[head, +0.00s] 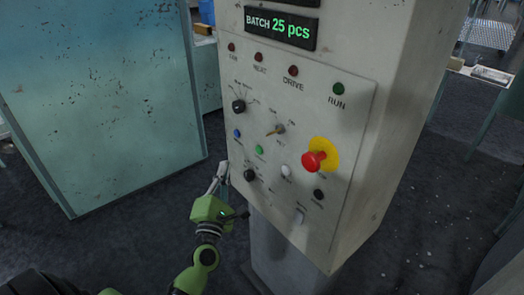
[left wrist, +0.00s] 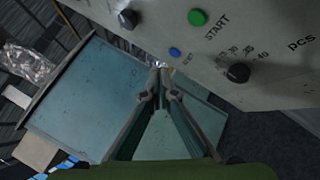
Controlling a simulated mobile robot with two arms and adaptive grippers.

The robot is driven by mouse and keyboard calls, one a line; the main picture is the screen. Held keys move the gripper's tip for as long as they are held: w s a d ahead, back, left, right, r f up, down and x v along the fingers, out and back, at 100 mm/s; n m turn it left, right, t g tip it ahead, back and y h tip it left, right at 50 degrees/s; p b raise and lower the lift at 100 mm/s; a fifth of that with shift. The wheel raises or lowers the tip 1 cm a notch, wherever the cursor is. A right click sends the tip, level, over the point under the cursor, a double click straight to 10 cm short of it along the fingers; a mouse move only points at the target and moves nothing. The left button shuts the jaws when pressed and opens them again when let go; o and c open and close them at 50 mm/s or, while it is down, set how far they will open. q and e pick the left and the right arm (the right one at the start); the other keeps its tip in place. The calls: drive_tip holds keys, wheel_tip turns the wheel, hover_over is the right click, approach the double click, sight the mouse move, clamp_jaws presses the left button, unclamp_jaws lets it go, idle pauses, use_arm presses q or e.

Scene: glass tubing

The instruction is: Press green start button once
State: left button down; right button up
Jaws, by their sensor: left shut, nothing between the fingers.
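The green start button (head: 259,149) is on the front panel of the grey control cabinet (head: 400,75). In the left wrist view the green button (left wrist: 197,17) is near the top edge, with START printed beside it. My left gripper (head: 222,168) is shut and empty, left of the panel's lower left edge. In the head view it is lower and left of the green button, apart from it. In the left wrist view its fingertips (left wrist: 160,72) meet below the blue button (left wrist: 175,52). My right gripper is not in view.
The panel also bears a red mushroom button (head: 313,161) on a yellow plate, black knobs (head: 239,106) and (head: 250,175), a toggle (head: 276,130), a white button (head: 286,171) and lamps. A teal cabinet (head: 100,100) stands at the left. Dark floor lies between them.

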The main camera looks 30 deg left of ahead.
sight(259, 150)
use_arm(q)
drive_tip(key=w+d, duration=0.3)
drive_tip(key=w, duration=0.5)
drive_tip(key=shift+d, duration=0.2)
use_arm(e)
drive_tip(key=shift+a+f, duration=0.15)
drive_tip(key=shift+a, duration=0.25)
use_arm(q)
drive_tip(key=shift+f, duration=0.1)
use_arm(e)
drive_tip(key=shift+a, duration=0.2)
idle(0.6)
use_arm(q)
drive_tip(key=shift+w, duration=0.25)
drive_tip(key=shift+w+d, duration=0.15)
drive_tip(key=shift+w, duration=0.1)
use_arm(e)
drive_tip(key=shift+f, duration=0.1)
use_arm(q)
drive_tip(key=shift+w+d+b, duration=0.15)
drive_tip(key=shift+w+b, duration=0.2)
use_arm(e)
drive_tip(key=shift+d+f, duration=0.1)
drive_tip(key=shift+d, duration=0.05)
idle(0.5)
use_arm(q)
drive_tip(key=shift+s, duration=0.1)
drive_tip(key=shift+s+a, duration=0.3)
drive_tip(key=shift+s, duration=0.35)
